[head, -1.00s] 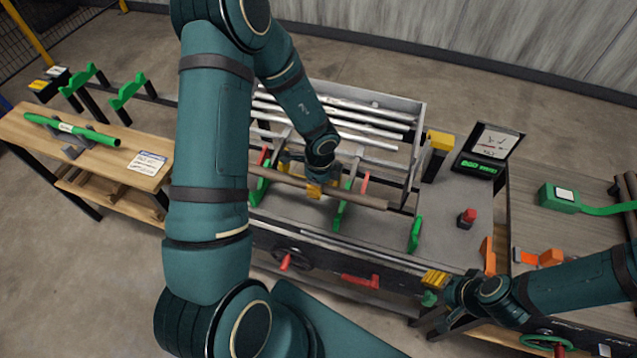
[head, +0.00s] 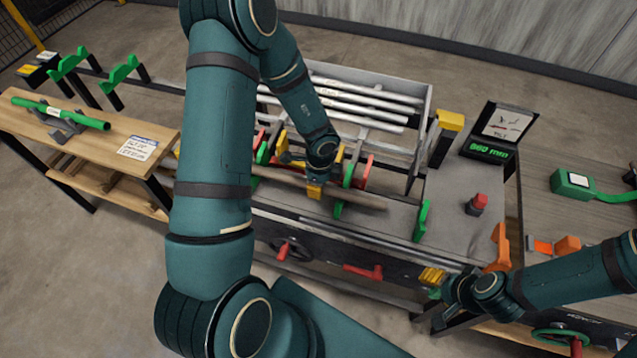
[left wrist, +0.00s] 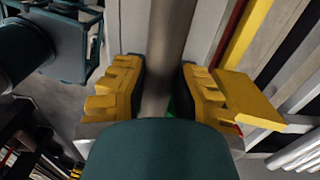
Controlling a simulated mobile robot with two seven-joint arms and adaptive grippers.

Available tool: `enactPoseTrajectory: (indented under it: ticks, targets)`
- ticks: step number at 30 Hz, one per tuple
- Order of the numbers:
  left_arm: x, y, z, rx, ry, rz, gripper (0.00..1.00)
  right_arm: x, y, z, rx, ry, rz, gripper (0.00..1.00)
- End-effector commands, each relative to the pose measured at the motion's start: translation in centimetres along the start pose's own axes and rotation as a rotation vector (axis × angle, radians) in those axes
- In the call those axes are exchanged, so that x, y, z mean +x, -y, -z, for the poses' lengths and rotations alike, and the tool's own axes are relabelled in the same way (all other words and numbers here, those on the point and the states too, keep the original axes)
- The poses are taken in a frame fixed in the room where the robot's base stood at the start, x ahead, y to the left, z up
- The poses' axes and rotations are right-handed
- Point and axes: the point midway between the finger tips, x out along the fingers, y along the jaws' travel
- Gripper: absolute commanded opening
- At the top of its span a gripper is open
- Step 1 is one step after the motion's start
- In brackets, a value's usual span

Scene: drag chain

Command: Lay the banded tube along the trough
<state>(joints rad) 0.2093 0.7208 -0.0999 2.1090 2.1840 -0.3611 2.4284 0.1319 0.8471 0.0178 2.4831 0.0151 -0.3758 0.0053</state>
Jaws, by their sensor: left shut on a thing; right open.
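My left gripper (head: 314,189) is shut on a long grey-brown tube (head: 355,199) over the machine bed in the middle. The tube's left part is hidden behind my left arm, and I see no bands on it. In the left wrist view the same tube (left wrist: 170,50) runs between the yellow jaws (left wrist: 162,92). Green brackets (head: 422,221) stand along the bed. I cannot tell if the tube touches them, or which part is the trough. A green tube (head: 85,120) with a white label rests on the left bench. My right gripper (head: 434,280) is open and empty near the machine's front right corner.
Several silvery bars (head: 370,102) lie in a rack behind the bed. A screen (head: 507,123) and a red button (head: 477,203) are at the right of the machine. A red handle (head: 363,271) sticks out in front. A wooden bench (head: 165,137) stands at left.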

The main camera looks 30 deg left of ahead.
Motion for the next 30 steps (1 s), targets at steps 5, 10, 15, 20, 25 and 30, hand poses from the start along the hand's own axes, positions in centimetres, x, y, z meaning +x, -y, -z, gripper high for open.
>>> enactPoseTrajectory:
  ticks: [5, 10, 15, 20, 25, 30]
  targets:
    - [0.2, 0.1, 0.0, 0.0, 0.001, 0.001, 0.0, 0.2, -0.1, 0.0, 0.0, -0.001, -0.001, 0.56]
    - [0.2, 0.1, 0.0, 0.0, 0.001, 0.001, 0.34, 0.2, 0.0, 0.0, -0.001, 0.0, 0.0, 0.56]
    - [0.2, 0.0, 0.0, 0.0, 0.001, 0.001, 0.54, 0.2, 0.0, 0.0, -0.001, 0.0, 0.0, 0.56]
    - [0.2, 0.0, 0.0, 0.0, 0.0, 0.0, 0.54, 0.2, 0.0, 0.0, -0.001, 0.0, 0.0, 0.56]
    - [-0.6, 0.1, 0.0, -0.001, 0.0, 0.003, 0.54, 0.2, 0.0, 0.0, -0.001, 0.0, 0.0, 0.56]
    - [-3.2, 0.1, -0.1, -0.002, 0.0, 0.005, 0.54, 0.2, 0.0, 0.0, -0.001, 0.0, 0.0, 0.56]
